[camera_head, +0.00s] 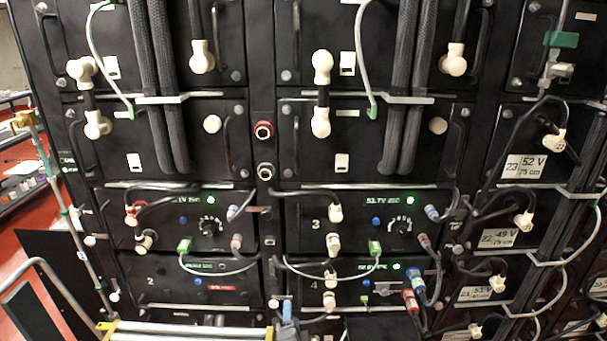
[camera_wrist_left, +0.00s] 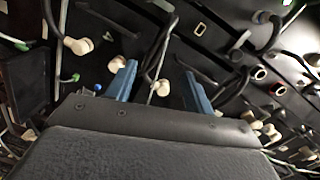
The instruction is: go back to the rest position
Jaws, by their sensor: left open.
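My left gripper (camera_wrist_left: 160,86) shows in the left wrist view as two blue fingers standing apart, with nothing held between them. Behind the fingers are black cables and a white plug (camera_wrist_left: 161,87) of the battery rack. In the head view only a small blue part of the left gripper (camera_head: 287,310) shows at the bottom, in front of the lower units. The rest of that arm is not clearly visible there. My right gripper is in neither view.
The black battery rack (camera_head: 215,262) fills the head view, with white plugs, looping cables and lit modules. Unit 4 (camera_head: 345,272) is near the gripper. A yellow-ended rail (camera_head: 190,328) crosses the bottom left.

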